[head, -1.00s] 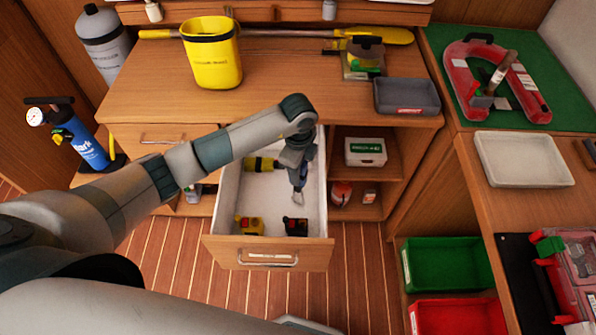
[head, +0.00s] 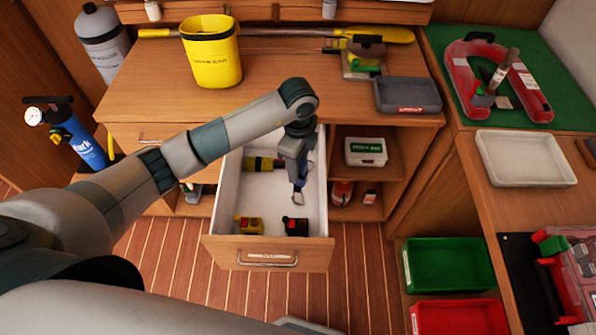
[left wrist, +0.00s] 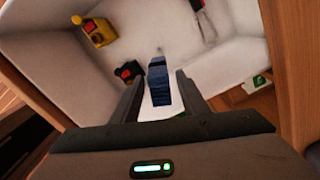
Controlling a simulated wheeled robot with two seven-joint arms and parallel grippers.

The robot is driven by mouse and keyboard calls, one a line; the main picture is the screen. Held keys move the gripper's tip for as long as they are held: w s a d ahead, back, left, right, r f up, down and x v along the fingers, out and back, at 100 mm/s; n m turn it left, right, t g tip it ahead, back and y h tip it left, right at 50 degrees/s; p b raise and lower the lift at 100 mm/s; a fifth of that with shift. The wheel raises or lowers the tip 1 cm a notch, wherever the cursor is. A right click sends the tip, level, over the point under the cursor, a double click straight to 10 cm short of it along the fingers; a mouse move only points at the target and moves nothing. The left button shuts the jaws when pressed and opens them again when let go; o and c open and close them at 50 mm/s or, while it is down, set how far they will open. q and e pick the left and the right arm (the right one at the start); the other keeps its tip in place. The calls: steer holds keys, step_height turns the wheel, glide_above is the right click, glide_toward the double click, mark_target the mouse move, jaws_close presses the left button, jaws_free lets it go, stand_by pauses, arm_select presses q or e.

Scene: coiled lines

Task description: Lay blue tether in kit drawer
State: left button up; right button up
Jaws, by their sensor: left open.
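The open kit drawer (head: 228,197) has a white inside and a wooden front. My left gripper (head: 298,187) points down into its right half, with its fingers apart. In the left wrist view a dark blue banded bundle, which looks like the blue tether (left wrist: 158,78), shows between the open fingertips (left wrist: 160,92). I cannot tell whether it touches a finger or how it rests on the drawer floor. In the head view my gripper mostly hides it. My right gripper is not in view.
In the drawer are a yellow-black cylinder (head: 262,163) at the back, a yellow item (head: 249,225) at the front left and a black-red item (head: 295,226) at the front right. The drawer's middle left is bare. A first-aid box (head: 366,152) sits on the shelf to the right.

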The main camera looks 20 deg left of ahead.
arm_select(q)
step_height(320, 180, up, 8)
steer(key=shift+r+b, duration=0.1)
steer(key=shift+b, duration=0.8)
steer(key=shift+r, duration=0.1)
